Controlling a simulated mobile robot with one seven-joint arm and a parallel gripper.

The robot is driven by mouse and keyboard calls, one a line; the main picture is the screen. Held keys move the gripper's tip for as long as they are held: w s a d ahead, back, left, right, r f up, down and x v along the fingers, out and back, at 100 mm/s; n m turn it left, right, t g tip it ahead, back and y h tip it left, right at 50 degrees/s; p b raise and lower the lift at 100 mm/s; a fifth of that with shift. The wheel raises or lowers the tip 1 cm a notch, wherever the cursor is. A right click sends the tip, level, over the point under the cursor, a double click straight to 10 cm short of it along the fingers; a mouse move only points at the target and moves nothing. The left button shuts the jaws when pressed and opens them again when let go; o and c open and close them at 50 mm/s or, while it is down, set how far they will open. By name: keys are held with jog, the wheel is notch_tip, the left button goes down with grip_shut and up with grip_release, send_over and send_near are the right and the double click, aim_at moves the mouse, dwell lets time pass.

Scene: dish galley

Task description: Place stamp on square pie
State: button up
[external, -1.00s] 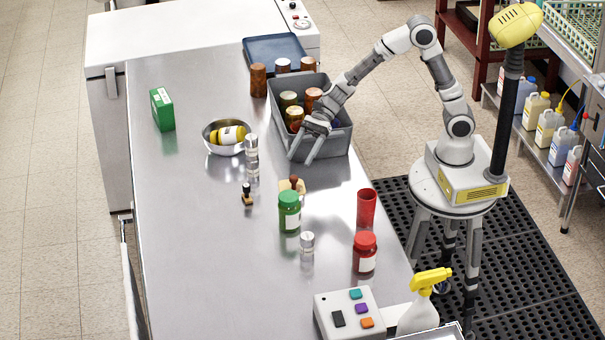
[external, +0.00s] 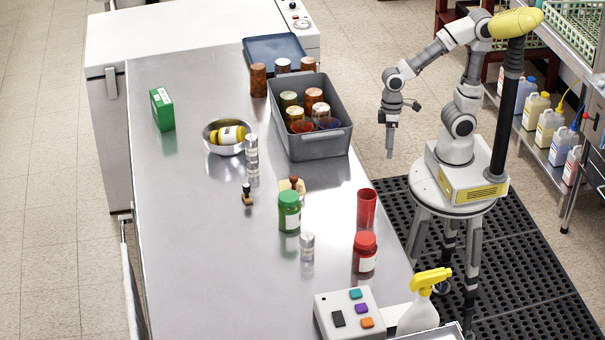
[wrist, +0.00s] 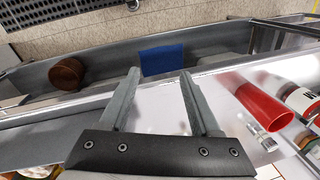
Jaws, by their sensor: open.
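A small stamp with a black handle and tan base (external: 247,196) stands upright on the steel counter, left of the green-lidded jar. A pale beige piece (external: 285,187) with a brown knob-like thing (external: 294,182) at it lies behind that jar and is partly hidden. It may be the square pie, but I cannot tell; nor can I tell whether the knob rests on it. My gripper (external: 390,154) hangs off the counter's right side, pointing down, away from both. In the wrist view my gripper (wrist: 160,73) is open, with nothing between its fingers.
A grey bin (external: 314,148) of jars stands at the counter's right edge. A green jar (external: 289,214), clear cylinder (external: 307,247), red cup (external: 366,208) and red jar (external: 364,255) stand nearer. A metal bowl (external: 226,148) stands left. The counter's left front is clear.

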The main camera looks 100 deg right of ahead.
jog(key=s+d+r+n+t+h, duration=0.1)
jog(key=r+t, duration=0.4)
jog(key=r, duration=0.5)
jog(key=shift+s+d+r+n+h, duration=0.15)
jog(key=shift+s+d+n+h, duration=0.25)
jog(key=shift+s+d+n, duration=0.6)
notch_tip(320, 180, up, 9)
jog(key=p, duration=0.9)
jog(key=shift+d, duration=0.1)
jog(key=shift+o, duration=0.7)
